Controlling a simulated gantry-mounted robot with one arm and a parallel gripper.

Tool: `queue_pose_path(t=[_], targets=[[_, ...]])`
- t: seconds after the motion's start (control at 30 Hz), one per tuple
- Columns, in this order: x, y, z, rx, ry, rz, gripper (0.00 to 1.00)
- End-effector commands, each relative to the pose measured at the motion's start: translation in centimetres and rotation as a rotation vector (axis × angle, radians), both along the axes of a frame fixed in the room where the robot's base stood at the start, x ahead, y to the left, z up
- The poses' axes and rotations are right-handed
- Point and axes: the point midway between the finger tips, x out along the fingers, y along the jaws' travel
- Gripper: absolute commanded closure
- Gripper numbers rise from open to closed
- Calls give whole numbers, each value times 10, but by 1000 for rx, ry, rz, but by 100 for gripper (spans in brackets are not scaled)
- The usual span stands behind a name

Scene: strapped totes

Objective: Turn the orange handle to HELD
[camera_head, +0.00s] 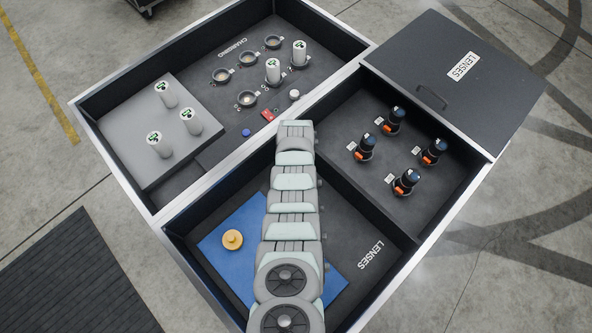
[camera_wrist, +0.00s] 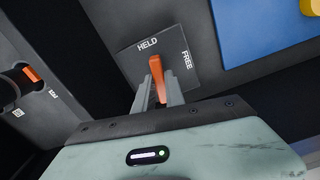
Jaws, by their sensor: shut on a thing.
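The orange handle (camera_wrist: 157,78) stands on a dark grey plate (camera_wrist: 128,62) in the wrist view. The plate carries the printed words HELD (camera_wrist: 147,43) and FREE (camera_wrist: 186,60). The handle's upper end points up the picture, nearer to the word HELD than to FREE. My gripper (camera_wrist: 160,92) is shut on the handle, with one finger on either side of it. The handle's lower part is hidden by my fingers and gripper body. In the head view my arm covers the handle and the gripper.
A blue mat (camera_head: 218,257) with a yellow round knob (camera_head: 232,239) lies in the near compartment. Several dark lenses with orange parts (camera_head: 396,120) stand in the right compartment. A lid (camera_head: 440,70) marked LENSES lies behind them. White cylinders (camera_head: 190,121) stand on a grey block at left.

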Motion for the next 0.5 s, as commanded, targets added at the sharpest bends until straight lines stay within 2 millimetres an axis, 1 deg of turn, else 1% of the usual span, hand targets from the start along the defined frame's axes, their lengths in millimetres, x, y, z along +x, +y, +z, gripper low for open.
queue_pose_path(t=[0.2, 0.5], targets=[[1, 1, 0, 2, -2, 119, 100], [0, 0, -1, 0, 0, 194, 100]])
